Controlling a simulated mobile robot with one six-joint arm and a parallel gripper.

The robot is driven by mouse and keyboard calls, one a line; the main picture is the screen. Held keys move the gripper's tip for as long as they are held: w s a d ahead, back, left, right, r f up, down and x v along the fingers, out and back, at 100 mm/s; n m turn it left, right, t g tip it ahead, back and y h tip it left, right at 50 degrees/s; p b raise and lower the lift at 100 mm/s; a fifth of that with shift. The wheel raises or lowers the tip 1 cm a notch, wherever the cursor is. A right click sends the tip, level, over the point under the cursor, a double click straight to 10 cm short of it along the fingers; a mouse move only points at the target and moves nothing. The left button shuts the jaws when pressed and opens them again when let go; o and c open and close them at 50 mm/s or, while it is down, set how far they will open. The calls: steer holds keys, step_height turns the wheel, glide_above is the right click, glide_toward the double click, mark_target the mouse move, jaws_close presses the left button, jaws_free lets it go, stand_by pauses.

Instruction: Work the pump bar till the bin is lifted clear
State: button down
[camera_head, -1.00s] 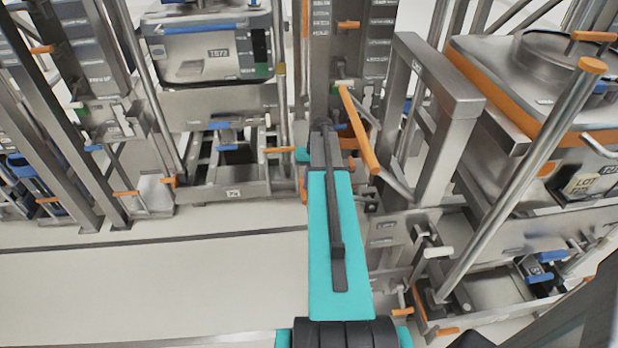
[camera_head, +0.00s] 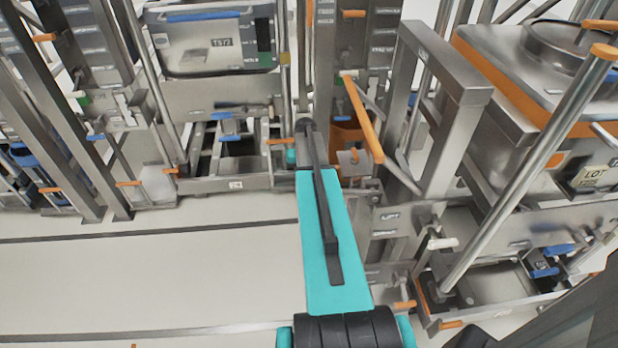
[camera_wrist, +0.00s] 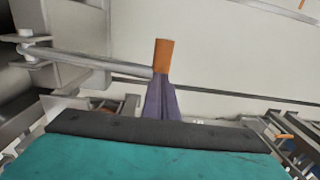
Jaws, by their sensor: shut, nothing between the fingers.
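An orange-gripped bar (camera_head: 362,118) slants beside the upright steel frame in the head view, right of my arm's far end. I take it for the pump bar. In the wrist view, a metal rod (camera_wrist: 95,62) runs from the left to an orange end (camera_wrist: 163,56) at my gripper (camera_wrist: 161,88). The fingers are shut and empty, overlapping the orange end in the picture; I cannot tell whether they touch. In the head view my arm hides the fingers. A steel bin (camera_head: 500,108) with an orange band sits in the right rack; any gap beneath it is unclear.
Another bin (camera_head: 215,45) stands in a rack at the upper left. A thick steel post (camera_head: 530,165) with an orange top slants across the right. A steel upright frame (camera_head: 455,125) stands close to my arm. The pale floor (camera_head: 150,280) at the lower left is clear.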

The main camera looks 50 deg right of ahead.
step_height(320, 180, down, 11)
steer(key=a+g+h+b, duration=0.1)
steer(key=h+b, duration=0.1)
steer(key=b, duration=0.2)
steer(key=shift+w+a+g, duration=0.3)
steer(key=shift+w+g, duration=0.1)
steer(key=shift+w, duration=0.05)
steer(key=shift+r, duration=0.1)
steer(key=v, duration=1.5)
steer(key=shift+w+a+p, duration=0.35)
steer(key=shift+w+p, duration=0.05)
steer(key=shift+p, duration=0.05)
stand_by(0.4)
